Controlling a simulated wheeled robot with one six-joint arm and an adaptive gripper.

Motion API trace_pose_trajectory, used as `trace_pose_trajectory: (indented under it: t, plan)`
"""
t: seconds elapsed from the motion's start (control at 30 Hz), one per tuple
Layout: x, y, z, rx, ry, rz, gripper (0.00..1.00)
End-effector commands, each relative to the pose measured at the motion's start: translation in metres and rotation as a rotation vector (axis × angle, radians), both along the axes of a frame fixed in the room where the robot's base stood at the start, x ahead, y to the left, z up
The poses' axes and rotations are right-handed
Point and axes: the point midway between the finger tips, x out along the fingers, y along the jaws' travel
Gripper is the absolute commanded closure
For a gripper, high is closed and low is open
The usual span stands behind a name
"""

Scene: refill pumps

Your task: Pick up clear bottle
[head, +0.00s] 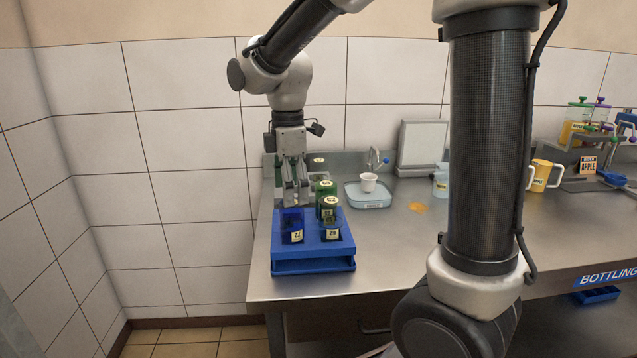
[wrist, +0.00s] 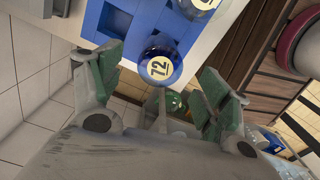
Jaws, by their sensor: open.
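My gripper (head: 297,196) points down over the back left of the blue rack (head: 312,262), with its fingers apart and nothing visible between them. In the wrist view my gripper's green-padded fingers (wrist: 160,88) are spread. A blue bottle labelled 72 (wrist: 160,68) shows between and beyond them. In the head view a blue bottle (head: 291,228) stands at the rack's front left. I cannot clearly make out a clear bottle; my gripper partly hides the back of the rack.
An orange spill (head: 418,207) lies on the steel counter (head: 400,245). A light blue jug (head: 440,182) is partly behind my arm. A tiled wall (head: 185,150) closes the back.

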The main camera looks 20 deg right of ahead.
Motion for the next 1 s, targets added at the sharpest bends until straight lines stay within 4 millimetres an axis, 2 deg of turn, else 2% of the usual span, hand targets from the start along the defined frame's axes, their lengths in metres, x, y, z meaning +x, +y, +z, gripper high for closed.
trace_pose_trajectory:
  t: [0.07,0.17,0.27,0.3,0.4,0.5,0.6,0.67,1.0]
  plan:
    - [0.01,-0.003,0.001,0.0,0.0,0.021,0.24]
    - [0.046,-0.016,0.005,-0.001,0.001,0.118,0.24]
    - [0.101,-0.046,0.008,-0.001,0.002,0.283,0.24]
    - [0.123,-0.062,0.008,0.0,0.002,0.356,0.24]
    - [0.168,-0.103,0.006,0.0,0.004,0.527,0.24]
    - [0.198,-0.139,0.002,0.001,0.004,0.661,0.24]
    - [0.214,-0.16,-0.001,0.001,0.002,0.743,0.24]
    - [0.218,-0.166,-0.005,0.001,0.003,0.768,0.24]
    - [0.219,-0.167,-0.047,0.001,0.004,0.778,0.24]
